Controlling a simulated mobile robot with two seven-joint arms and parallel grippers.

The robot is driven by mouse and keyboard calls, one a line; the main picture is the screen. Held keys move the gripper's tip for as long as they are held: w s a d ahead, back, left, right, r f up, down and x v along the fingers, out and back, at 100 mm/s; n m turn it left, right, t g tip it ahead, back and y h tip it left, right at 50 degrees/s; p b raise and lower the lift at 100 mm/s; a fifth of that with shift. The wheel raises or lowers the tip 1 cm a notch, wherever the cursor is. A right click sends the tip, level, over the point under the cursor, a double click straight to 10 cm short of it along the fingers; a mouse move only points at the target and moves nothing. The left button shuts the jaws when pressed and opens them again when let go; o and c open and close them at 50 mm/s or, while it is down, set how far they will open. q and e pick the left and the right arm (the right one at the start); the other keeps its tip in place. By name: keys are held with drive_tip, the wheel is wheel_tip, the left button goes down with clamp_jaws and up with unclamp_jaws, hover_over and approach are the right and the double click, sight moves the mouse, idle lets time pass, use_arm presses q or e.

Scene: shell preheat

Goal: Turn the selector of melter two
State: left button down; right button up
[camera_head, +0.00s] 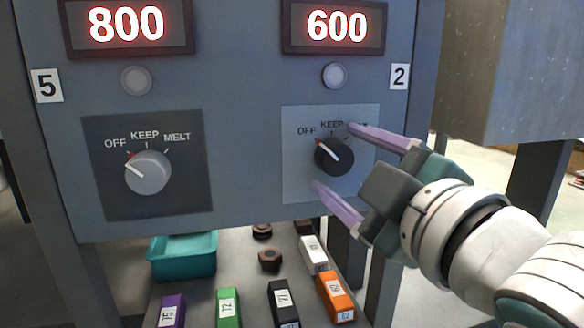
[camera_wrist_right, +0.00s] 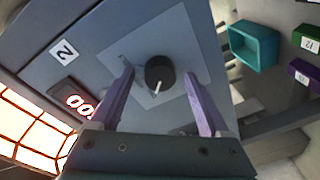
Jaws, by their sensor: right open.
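The selector of melter two (camera_head: 333,156) is a dark round knob with a white pointer line, on a light grey plate under the label 2 (camera_head: 399,77). Its pointer is at OFF, up and left, beside a red mark. My right gripper (camera_head: 335,160) is open, its two purple fingers reaching in from the right, one above and one below the knob. In the right wrist view the knob (camera_wrist_right: 160,74) shows between and ahead of the open fingers (camera_wrist_right: 160,85), apart from both. The upper finger covers most of the word MELT. My left gripper is not in view.
Melter five's grey selector (camera_head: 148,172) sits at left, also at OFF. Displays read 800 (camera_head: 127,24) and 600 (camera_head: 337,26), each with an unlit round lamp below. Under the panel are a teal bin (camera_head: 183,257) and several coloured labelled blocks (camera_head: 337,297).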

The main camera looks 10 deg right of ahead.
clamp_jaws()
idle(0.6)
